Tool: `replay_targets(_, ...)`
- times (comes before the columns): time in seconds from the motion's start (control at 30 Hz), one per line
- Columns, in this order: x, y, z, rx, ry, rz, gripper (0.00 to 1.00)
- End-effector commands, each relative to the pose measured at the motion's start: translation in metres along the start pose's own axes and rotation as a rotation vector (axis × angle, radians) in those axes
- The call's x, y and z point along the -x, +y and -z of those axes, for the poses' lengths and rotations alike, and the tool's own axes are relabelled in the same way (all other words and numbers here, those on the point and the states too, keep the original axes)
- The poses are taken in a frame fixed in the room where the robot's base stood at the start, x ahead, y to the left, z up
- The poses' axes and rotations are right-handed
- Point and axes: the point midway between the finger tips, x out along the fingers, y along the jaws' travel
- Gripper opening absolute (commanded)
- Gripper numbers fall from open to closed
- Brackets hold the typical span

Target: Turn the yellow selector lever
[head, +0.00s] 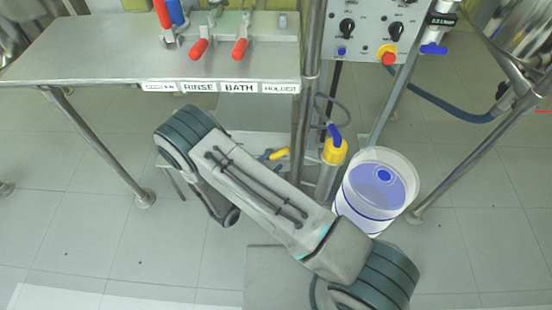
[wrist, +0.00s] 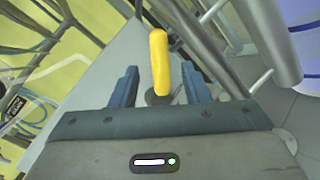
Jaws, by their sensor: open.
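The yellow selector lever (head: 279,154) shows in the head view as a short yellow handle just past my arm, beside a blue part, below the steel table. In the wrist view the yellow lever (wrist: 159,62) stands lengthwise between the fingers of my gripper (wrist: 158,84). The two blue-grey fingers are apart, one on each side of the lever, with a visible gap to each. A round dark base shows at the lever's lower end.
A steel table with a rinse bath label (head: 220,87) stands above left. A control panel (head: 370,30) is at the top. A yellow-collared pipe with a blue handle (head: 334,150) and a white bucket of blue liquid (head: 375,190) stand to the right. Steel pipes (wrist: 258,45) run close right of the gripper.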

Motion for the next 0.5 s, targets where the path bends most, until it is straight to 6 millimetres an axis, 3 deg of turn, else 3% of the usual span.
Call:
replay_targets(0.2, -0.025, 0.0, 0.0, 0.0, -0.001, 0.001, 0.42)
replay_targets(0.5, -0.03, 0.0, 0.0, 0.0, 0.0, 0.0, 0.42)
